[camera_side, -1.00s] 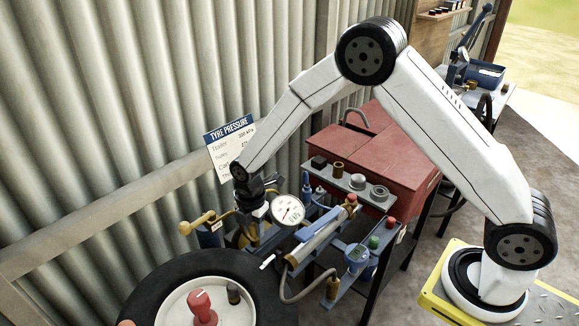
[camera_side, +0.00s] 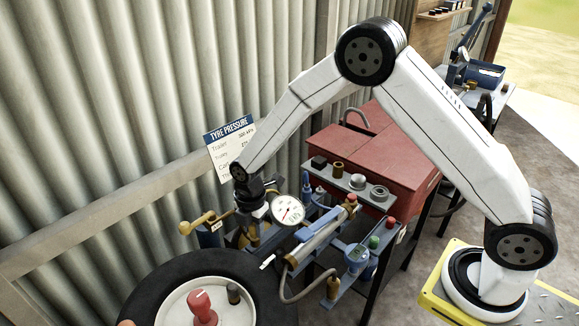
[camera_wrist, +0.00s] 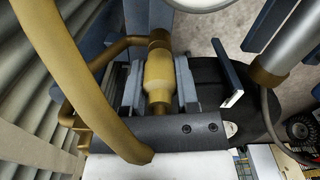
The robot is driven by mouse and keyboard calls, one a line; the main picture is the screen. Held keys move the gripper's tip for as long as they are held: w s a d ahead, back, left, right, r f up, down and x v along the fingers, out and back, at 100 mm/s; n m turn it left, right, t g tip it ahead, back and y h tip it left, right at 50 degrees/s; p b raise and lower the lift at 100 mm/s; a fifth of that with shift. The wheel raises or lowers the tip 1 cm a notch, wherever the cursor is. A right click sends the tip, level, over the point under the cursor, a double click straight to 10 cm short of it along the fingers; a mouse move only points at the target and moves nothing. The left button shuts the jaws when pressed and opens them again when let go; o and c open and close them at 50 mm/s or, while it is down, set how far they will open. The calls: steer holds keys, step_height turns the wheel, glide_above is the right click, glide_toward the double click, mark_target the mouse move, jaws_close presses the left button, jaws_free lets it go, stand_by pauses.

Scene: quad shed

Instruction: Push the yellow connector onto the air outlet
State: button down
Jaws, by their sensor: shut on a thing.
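The yellow connector (camera_wrist: 158,72) lies between the two grey-blue fingers of my gripper (camera_wrist: 160,85) in the wrist view. My gripper is shut on its sides. The connector's far end lines up with a brass fitting (camera_wrist: 159,38) at the end of a bent brass pipe, which looks like the air outlet. The two appear to meet, but I cannot tell how far the connector is on. In the side view, my gripper (camera_side: 258,232) is low beside the round white gauge, and the connector is mostly hidden there.
A thick yellow hose (camera_wrist: 75,75) curves across the left of the wrist view. The round white gauge (camera_side: 288,211) is close to my gripper. A silver cylinder tool (camera_side: 320,237) and a tyre (camera_side: 150,285) are nearby. The corrugated wall (camera_side: 120,110) stands behind.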

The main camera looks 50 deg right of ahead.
steer(key=shift+f, duration=0.6)
steer(key=c, duration=0.6)
jaws_free()
steer(key=shift+c, duration=0.2)
steer(key=shift+r, duration=5.5)
